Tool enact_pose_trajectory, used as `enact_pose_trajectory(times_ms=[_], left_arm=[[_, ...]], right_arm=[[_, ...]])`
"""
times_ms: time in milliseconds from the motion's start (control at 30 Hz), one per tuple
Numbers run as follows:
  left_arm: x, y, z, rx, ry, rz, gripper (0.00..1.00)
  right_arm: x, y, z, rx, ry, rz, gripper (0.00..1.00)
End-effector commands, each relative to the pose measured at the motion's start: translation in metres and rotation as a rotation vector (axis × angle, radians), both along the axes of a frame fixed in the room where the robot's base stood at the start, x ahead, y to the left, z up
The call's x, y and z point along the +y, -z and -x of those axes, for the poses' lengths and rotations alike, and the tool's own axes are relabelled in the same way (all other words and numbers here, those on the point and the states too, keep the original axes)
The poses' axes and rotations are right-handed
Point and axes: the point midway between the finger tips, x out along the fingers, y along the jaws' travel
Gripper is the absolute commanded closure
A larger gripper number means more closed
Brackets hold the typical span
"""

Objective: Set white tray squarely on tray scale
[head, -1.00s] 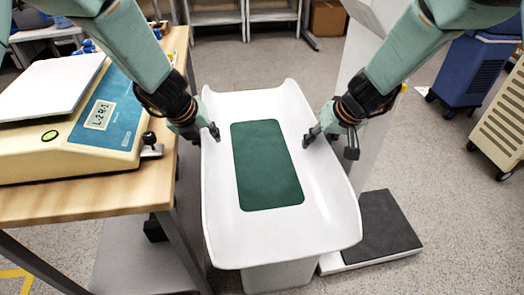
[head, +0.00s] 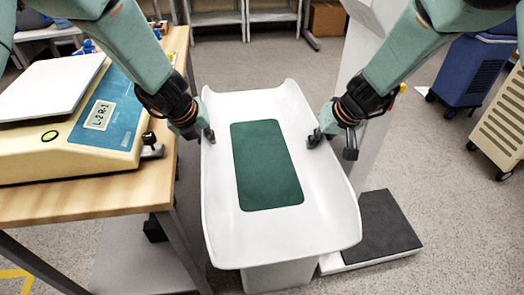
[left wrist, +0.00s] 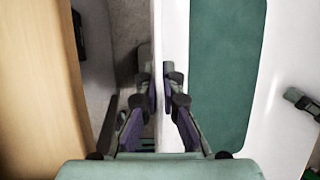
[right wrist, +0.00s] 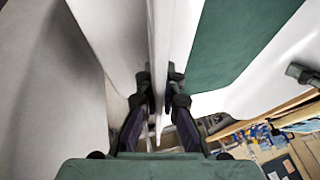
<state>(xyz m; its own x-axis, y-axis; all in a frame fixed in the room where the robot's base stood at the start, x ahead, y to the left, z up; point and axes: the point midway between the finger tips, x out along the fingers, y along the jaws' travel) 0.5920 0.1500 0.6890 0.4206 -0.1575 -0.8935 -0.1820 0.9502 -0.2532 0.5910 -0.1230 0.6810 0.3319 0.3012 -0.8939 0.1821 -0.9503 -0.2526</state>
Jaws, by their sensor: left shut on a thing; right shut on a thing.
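The white tray (head: 225,235) is a long shell with raised side walls and a green mat (head: 267,165) on its floor. It lies above a white pedestal (head: 278,276); how they meet is hidden under the tray. My left gripper (head: 204,134) is shut on the tray's left side wall, with one finger on each side of it in the left wrist view (left wrist: 160,88). My right gripper (head: 318,137) is shut on the right side wall, which also runs between its fingers in the right wrist view (right wrist: 160,85).
A wooden table (head: 150,195) with a cream bench scale (head: 65,150) stands close to the tray's left. A white column with a black-topped floor platform (head: 386,225) stands at the right. A blue cart (head: 470,70) is farther right. Floor in front is clear.

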Motion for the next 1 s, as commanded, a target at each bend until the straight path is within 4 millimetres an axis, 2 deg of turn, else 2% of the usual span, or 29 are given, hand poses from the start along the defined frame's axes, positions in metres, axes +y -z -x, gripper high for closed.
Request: enact_pose_trajectory(times_ms=[700,1000], left_arm=[[0.000,-0.002,-0.001,-0.002,0.000,0.001,1.00],[0.000,-0.014,-0.001,-0.002,0.000,0.001,1.00]], right_arm=[[0.000,-0.002,-0.001,-0.002,0.000,-0.001,1.00],[0.000,-0.014,-0.001,-0.002,0.000,-0.001,1.00]])
